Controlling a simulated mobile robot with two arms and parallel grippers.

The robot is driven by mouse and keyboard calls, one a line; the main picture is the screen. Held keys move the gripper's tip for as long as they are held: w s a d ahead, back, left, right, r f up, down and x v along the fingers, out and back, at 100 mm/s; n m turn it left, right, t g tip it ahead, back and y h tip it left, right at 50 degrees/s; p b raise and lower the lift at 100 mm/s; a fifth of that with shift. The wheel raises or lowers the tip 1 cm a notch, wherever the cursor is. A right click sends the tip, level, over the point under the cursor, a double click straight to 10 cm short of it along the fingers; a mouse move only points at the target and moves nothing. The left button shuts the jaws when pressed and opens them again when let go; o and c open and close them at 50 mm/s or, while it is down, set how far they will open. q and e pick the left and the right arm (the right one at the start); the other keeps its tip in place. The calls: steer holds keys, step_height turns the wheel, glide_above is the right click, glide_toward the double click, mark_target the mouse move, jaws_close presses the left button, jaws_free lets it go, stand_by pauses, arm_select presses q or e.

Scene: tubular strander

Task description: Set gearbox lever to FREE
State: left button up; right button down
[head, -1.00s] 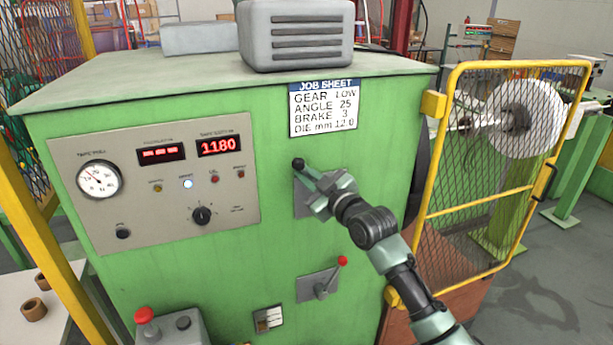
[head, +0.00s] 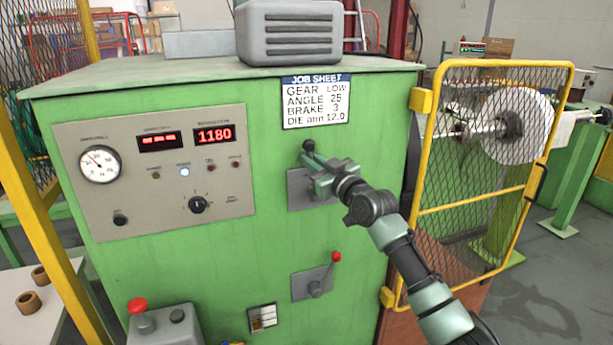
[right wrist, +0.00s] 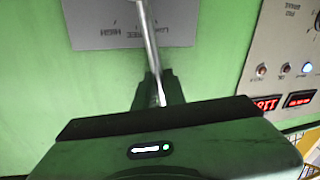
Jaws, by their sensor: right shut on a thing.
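The gearbox lever has a black knob (head: 308,146) that stands just above its grey plate (head: 297,200) on the green cabinet. My right gripper (head: 316,166) is shut on the lever just below the knob. In the right wrist view the lever's metal rod (right wrist: 150,50) runs down between the fingers. The plate there (right wrist: 95,22) carries small position labels, including LOW, FREE and HIGH, beside the rod. Which mark the lever lines up with is hard to tell. My left gripper is not in view.
A second lever with a red knob (head: 336,257) sits below. A job sheet (head: 316,102) reading GEAR LOW is above. A control panel (head: 130,205) is at left, and a yellow mesh guard (head: 490,195) stands at right, close to my right arm.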

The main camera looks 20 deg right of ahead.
steer(key=shift+d+m, duration=0.4)
steer(key=shift+d+m+t+b, duration=0.3)
steer(key=shift+d+m+b, duration=0.1)
steer(key=shift+b, duration=0.05)
steer(key=shift+d+m, duration=0.25)
steer(key=shift+m, duration=0.05)
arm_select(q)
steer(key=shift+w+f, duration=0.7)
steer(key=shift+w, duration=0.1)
arm_select(e)
steer(key=shift+r, duration=0.15)
steer(key=c, duration=1.5)
jaws_free()
steer(key=shift+d, duration=0.1)
